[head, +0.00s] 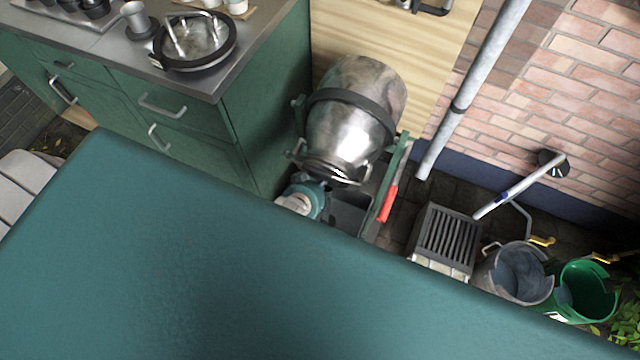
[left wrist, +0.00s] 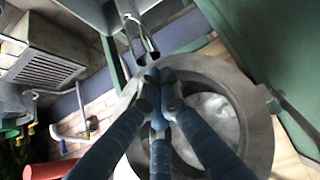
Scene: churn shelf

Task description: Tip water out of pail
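A grey metal pail (head: 517,273) and a green pail (head: 586,292) stand side by side at the lower right in the head view. My left gripper, part of which shows in the head view (head: 305,196), is below the mouth of the steel churn (head: 350,110). In the left wrist view its blue fingers (left wrist: 160,82) meet at their tips in front of the churn's round rim (left wrist: 255,125). A metal bar (left wrist: 140,45) ends at the fingertips; whether they grip it is unclear. No water can be made out in the pails. My right gripper is not visible.
A slatted drain box (head: 445,238) stands between the churn and the pails. A red lever (head: 389,204) is on the churn's frame. A green cabinet (head: 265,110) stands left of the churn, a brick wall (head: 590,90) behind. A large teal surface fills the foreground.

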